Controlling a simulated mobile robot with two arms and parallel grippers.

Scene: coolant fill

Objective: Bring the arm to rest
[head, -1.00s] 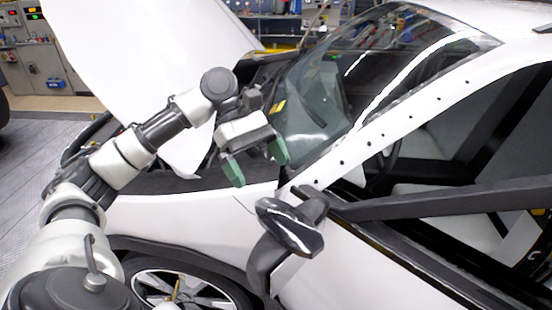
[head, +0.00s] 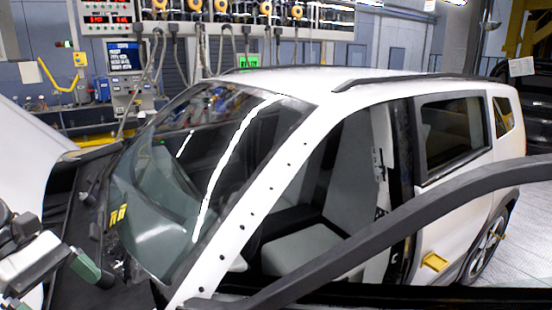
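My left gripper (head: 55,285) is at the lower left edge of the head view, partly cut off by the frame. Most of my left arm is out of the picture. My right gripper is not in view.
The car's raised white hood (head: 25,150) stands at the left. A dark curved bar (head: 400,235) crosses the open front doorway. A grey seat (head: 310,240) shows inside. Behind the car are a workshop panel with a screen (head: 124,58) and hanging hoses.

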